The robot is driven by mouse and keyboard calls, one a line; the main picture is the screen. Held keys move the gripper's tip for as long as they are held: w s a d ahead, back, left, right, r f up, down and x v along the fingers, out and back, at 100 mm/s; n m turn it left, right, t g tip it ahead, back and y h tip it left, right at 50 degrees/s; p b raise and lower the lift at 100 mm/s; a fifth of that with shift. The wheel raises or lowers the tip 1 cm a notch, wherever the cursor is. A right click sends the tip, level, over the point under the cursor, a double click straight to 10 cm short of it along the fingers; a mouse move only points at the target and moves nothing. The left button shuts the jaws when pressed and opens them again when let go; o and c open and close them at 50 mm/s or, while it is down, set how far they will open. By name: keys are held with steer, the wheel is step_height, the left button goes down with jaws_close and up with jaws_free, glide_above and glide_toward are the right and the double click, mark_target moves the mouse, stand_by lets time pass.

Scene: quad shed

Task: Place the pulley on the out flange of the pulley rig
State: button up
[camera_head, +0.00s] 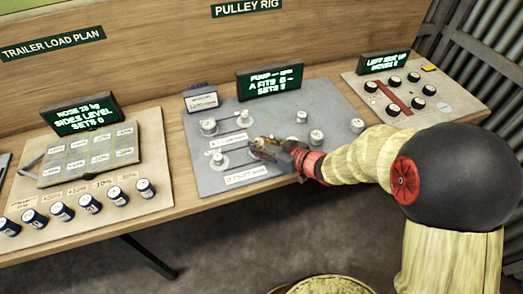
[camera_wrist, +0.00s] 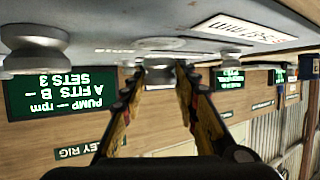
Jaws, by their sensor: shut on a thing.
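The pulley rig (camera_head: 285,165) is a grey board in the middle of the bench, with several grey pulleys or hubs on it. My gripper (camera_head: 262,150) reaches in from the right, low over the rig's front middle part, just right of a front-left pulley (camera_head: 220,159). In the wrist view, which is upside down, my gripper (camera_wrist: 160,73) is shut on a small grey round part, the pulley (camera_wrist: 159,74), close to the board surface. A pale round disc lies by it on the board. I cannot tell whether the pulley touches it, nor read which flange is out.
More grey pulleys stand nearby: one at back left (camera_head: 208,126), others at right (camera_head: 316,136). A rig screen (camera_head: 270,82) reads "A FITS B" and "SETS 3". The trailer load board (camera_head: 90,160) is at left and a knob panel (camera_head: 410,90) at right.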

steer(key=shift+f+b, duration=0.3)
steer(key=shift+f, duration=0.5)
steer(key=shift+f, duration=0.2)
steer(key=o, duration=1.2)
steer(key=shift+r, duration=0.1)
steer(key=shift+s+d+r, duration=0.1)
steer(key=shift+d+r, duration=0.05)
steer(key=shift+r, duration=0.05)
steer(key=p+v, duration=0.5)
steer(key=v, duration=0.6)
steer(key=shift+s+d, duration=0.25)
